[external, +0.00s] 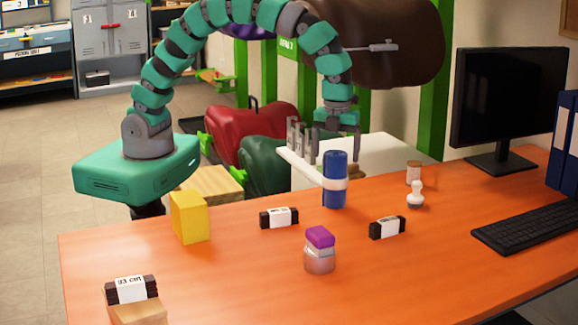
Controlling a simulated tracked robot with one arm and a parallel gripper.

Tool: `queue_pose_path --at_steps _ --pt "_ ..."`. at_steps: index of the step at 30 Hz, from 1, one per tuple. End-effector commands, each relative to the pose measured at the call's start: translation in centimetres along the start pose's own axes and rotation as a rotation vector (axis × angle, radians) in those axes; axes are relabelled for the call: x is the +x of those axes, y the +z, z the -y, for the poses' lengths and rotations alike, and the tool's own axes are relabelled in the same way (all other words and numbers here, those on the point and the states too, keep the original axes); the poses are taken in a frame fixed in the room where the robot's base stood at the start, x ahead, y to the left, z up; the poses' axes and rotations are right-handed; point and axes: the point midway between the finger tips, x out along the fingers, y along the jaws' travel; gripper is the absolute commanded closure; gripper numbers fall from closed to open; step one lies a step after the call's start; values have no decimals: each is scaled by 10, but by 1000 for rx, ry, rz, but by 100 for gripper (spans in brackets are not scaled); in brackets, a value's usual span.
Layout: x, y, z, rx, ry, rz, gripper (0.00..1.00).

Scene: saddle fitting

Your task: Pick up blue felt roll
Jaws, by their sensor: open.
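The blue felt roll (335,168) stands upright on the orange table near its back edge, with a white band around its lower part. My gripper (322,150) hangs from the arched teal arm just above and behind the roll, pointing down. I cannot tell whether the fingers touch the roll. Part of the gripper is hidden behind the roll's top.
On the orange table (240,285) are a yellow block (189,217), a jar with a purple top (320,250), black bundles with white labels (279,217), a white stamp-like object (415,195), a keyboard (530,225) and a monitor (508,100). The front middle is clear.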

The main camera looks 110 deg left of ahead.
Motion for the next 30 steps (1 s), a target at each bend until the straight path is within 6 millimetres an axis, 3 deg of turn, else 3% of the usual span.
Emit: queue_pose_path --at_steps 8,16,24,30 --pt "19 2 0 -2 2 -1 13" --pt "57 4 -1 -1 5 0 13" --pt "61 4 0 -1 2 -1 13" --pt "60 4 0 -1 1 -1 62"
